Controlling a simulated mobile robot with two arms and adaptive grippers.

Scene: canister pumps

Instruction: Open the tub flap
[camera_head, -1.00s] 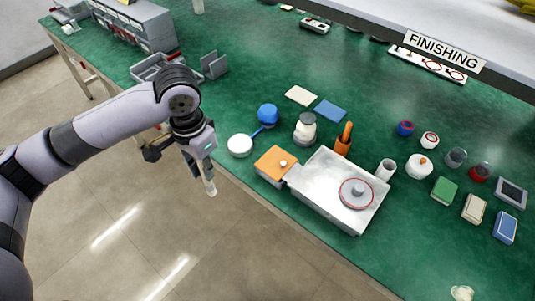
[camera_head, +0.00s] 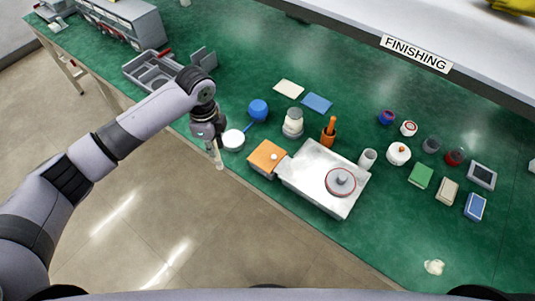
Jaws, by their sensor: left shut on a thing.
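The tub (camera_head: 262,171) stands at the near edge of the green bench, beside the metal tray. Its orange flap (camera_head: 261,151) lies flat over the top, with a small pale knob on it. My left gripper (camera_head: 217,152) is left of the tub, at the bench's front edge and apart from the flap. It is shut on a slim pale object (camera_head: 219,163) that hangs downward; the fingers partly hide it, so I cannot tell what it is. My right gripper is not in view.
A white round dish (camera_head: 233,140) sits between my left gripper and the tub. The metal tray (camera_head: 309,182) holds a red-rimmed disc (camera_head: 340,182). A jar (camera_head: 293,122) and an orange-handled tool in a holder (camera_head: 329,132) stand behind. Grey bins (camera_head: 150,75) are at left.

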